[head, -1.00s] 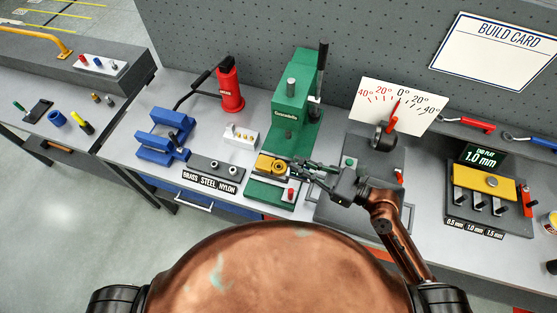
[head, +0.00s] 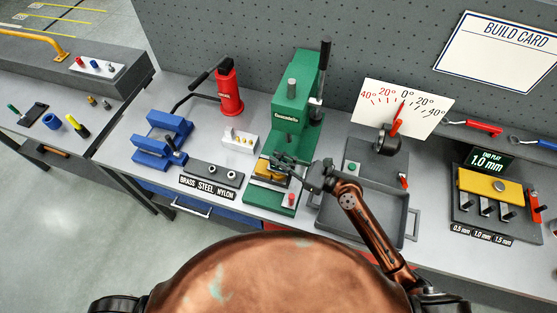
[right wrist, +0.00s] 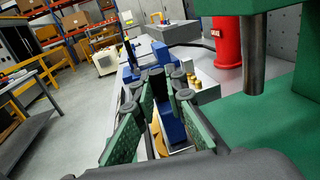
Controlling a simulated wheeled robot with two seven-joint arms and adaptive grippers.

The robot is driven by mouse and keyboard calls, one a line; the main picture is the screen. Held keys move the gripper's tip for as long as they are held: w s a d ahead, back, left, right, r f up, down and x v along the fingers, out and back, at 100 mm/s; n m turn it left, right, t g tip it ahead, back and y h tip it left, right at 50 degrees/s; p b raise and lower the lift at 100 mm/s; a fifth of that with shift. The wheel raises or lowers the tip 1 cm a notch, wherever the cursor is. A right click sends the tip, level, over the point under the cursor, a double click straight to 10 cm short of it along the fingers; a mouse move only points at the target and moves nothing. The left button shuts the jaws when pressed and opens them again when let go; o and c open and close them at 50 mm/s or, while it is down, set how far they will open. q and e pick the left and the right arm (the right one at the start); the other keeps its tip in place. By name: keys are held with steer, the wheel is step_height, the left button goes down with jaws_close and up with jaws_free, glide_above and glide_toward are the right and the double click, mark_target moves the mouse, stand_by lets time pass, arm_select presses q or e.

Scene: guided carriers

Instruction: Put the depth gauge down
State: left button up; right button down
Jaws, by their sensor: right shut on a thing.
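My right gripper (head: 280,165) is over the yellow carrier (head: 268,174) on the bed of the green press (head: 291,115). In the right wrist view its fingers (right wrist: 166,98) are closed in, with a small dark piece (right wrist: 157,84) near the tips. I take this piece for the depth gauge, but its shape is mostly hidden by the fingers, and I cannot tell whether it touches anything below. In the head view the gripper covers part of the carrier. My left gripper is not in view.
A grey open tray (head: 360,218) lies right of the press. A white block with brass pieces (head: 240,139), a red bottle-like tool (head: 229,92) and a blue fixture (head: 160,138) stand left. The angle dial (head: 405,107) and yellow-topped gauge stand (head: 490,185) are to the right.

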steer(key=shift+f, duration=0.2)
steer(key=shift+f, duration=0.15)
steer(key=c, duration=2)
jaws_free()
steer(key=shift+o, duration=0.2)
steer(key=shift+s+d, duration=0.1)
steer(key=shift+d, duration=0.1)
steer(key=b+v, duration=0.2)
steer(key=v, duration=0.9)
steer(key=shift+s+d, duration=0.2)
steer(key=shift+d, duration=0.1)
